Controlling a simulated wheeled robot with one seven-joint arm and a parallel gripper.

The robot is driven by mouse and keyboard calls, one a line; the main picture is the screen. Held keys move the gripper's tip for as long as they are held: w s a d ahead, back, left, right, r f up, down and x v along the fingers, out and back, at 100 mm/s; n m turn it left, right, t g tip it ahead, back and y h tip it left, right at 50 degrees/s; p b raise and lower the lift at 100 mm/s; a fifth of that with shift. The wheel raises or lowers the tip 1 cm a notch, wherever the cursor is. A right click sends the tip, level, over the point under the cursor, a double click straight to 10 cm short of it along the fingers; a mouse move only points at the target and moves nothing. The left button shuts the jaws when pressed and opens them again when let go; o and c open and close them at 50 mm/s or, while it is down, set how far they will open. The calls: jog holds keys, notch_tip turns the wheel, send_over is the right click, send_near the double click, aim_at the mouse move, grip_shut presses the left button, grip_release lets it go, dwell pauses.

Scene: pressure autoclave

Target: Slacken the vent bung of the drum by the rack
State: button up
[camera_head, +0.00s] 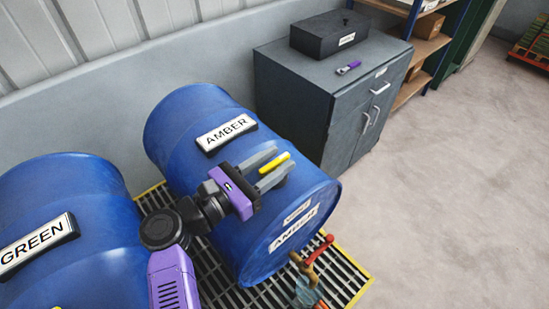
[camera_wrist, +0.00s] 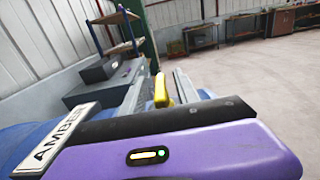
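The AMBER drum (camera_head: 190,145) is blue and lies on its side, nearer the rack (camera_head: 430,45) than the GREEN drum (camera_head: 85,240). A yellow bar (camera_head: 275,166), apparently the vent bung's handle, shows above its upper side; its base is hidden by my gripper. My gripper (camera_head: 272,167) is over the drum with its grey fingers apart, one on each side of the yellow bar. In the wrist view the yellow bar (camera_wrist: 161,91) stands between the fingers with visible gaps. The AMBER plate (camera_wrist: 55,138) is at lower left there.
A red-handled tap (camera_head: 313,255) sticks out low from the AMBER drum's end. The drums lie over a yellow-edged grating (camera_head: 345,272). A grey cabinet (camera_head: 300,95) beyond carries a black box (camera_head: 328,35) and a purple-and-grey tool (camera_head: 348,68). Floor at right is clear.

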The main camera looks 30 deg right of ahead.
grip_shut()
